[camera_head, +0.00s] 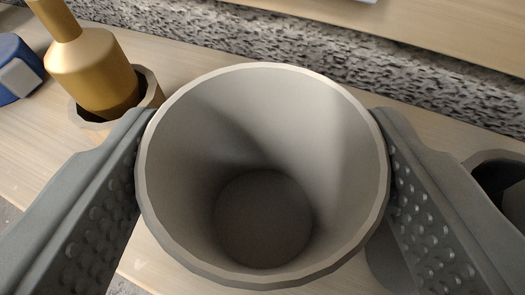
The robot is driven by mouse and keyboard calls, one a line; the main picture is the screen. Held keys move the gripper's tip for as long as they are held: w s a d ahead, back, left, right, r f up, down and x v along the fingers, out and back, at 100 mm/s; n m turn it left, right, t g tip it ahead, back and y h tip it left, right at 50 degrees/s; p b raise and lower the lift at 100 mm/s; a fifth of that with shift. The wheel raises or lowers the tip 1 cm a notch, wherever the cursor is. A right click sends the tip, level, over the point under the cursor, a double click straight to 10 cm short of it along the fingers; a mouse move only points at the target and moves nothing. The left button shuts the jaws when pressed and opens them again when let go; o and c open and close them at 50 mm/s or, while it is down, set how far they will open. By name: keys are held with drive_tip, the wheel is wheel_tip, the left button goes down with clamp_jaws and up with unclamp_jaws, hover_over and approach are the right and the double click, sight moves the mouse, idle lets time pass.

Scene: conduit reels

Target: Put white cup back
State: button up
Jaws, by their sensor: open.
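A white cup (265,110) fills the middle of the view, upright and seen from above. Its inside is empty and its round floor shows. My gripper (262,125) is open around the cup, with one dark grey studded finger at its left side and one at its right. Both fingers lie very close to the cup's outer wall; I cannot tell whether they touch it. The cup's lower outside and its base are mostly hidden.
A gold bottle (90,70) stands in a wooden holder (150,88) at the upper left, near the left finger. A blue object (18,75) lies at the far left. A dark round opening (500,175) shows at the right. A rough grey strip (300,45) runs behind the light wooden surface (190,55).

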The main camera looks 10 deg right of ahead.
drive_tip(key=v, duration=1.1)
drive_tip(key=shift+r, duration=0.1)
